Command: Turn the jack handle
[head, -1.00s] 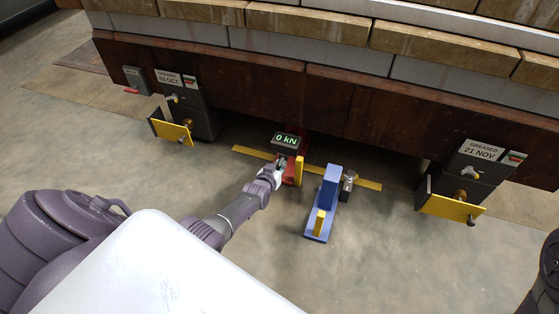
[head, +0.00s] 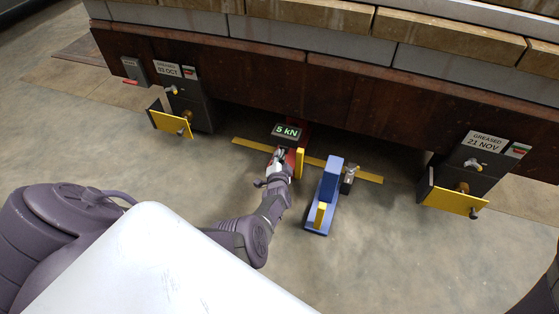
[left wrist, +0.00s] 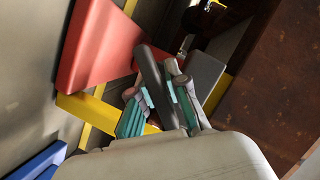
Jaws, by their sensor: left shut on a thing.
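The red jack (head: 301,140) stands under the front edge of the dark red-brown beam, and its display (head: 287,132) reads 5 kN. My left gripper (head: 279,158) is at the front of the jack, shut on the jack handle. In the left wrist view my left gripper (left wrist: 160,97) has its teal-padded fingers on both sides of the dark jack handle (left wrist: 153,80). The red jack body (left wrist: 100,45) lies beside them. The handle is mostly hidden by the gripper in the head view. My right gripper is not in view.
A blue tool-like block (head: 330,185) with a yellow part stands just right of the jack. A yellow strip (head: 370,178) lies on the floor. Dark boxes with yellow plates (head: 171,123) and (head: 453,202) stand left and right under the beam (head: 250,85).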

